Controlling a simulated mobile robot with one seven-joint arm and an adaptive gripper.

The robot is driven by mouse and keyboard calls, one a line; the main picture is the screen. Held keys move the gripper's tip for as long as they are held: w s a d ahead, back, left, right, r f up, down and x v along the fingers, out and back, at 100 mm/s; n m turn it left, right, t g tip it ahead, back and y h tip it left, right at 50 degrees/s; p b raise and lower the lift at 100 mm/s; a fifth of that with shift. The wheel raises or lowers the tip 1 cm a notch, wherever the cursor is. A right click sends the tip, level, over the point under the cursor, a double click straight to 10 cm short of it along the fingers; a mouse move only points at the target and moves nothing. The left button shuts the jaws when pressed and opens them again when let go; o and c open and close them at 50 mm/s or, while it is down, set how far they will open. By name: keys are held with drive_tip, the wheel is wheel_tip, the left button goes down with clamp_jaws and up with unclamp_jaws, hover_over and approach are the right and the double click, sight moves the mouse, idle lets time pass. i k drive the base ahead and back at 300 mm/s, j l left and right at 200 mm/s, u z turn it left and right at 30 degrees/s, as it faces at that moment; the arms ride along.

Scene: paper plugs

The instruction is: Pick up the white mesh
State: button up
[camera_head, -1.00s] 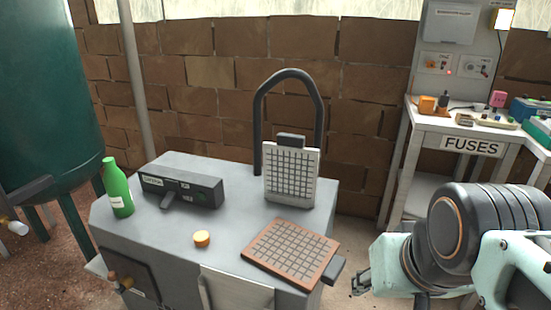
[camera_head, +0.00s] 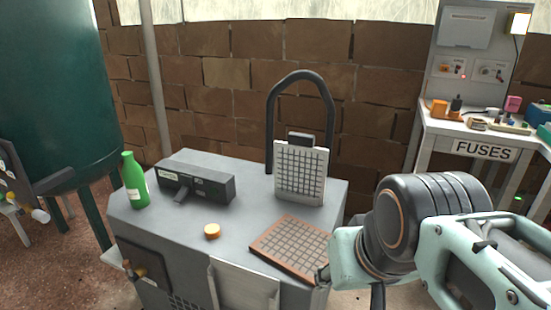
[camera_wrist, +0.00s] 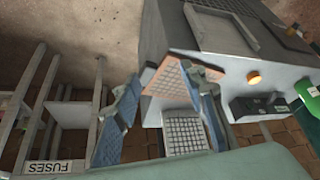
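The white mesh (camera_head: 300,172) is a light rectangular grid panel with a dark handle on top. It stands upright at the back right of the grey cabinet top, in front of a dark arched pipe. In the wrist view the white mesh (camera_wrist: 184,134) appears inverted, between the blue-grey fingers and partly hidden at the bottom edge. My gripper (camera_wrist: 161,82) is open and empty, its fingers spread wide. In the head view my gripper (camera_head: 322,274) is at the cabinet's front right corner, apart from the white mesh and largely hidden by my arm.
A brown mesh (camera_head: 290,247) lies flat in front of the white mesh. An orange cap (camera_head: 212,231), a dark box (camera_head: 195,182) and a green bottle (camera_head: 135,182) stand further left. The fuses table (camera_head: 480,135) is at the right, a green tank (camera_head: 55,90) at the left.

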sight(301, 168)
drive_tip(key=i+l, duration=0.15)
drive_tip(key=l, duration=0.2)
drive_tip(key=i+l+u, duration=0.15)
drive_tip(key=l, duration=0.2)
drive_tip(key=i+l, duration=0.15)
drive_tip(key=l, duration=0.25)
drive_tip(key=i+l+u, duration=0.15)
drive_tip(key=l, duration=0.2)
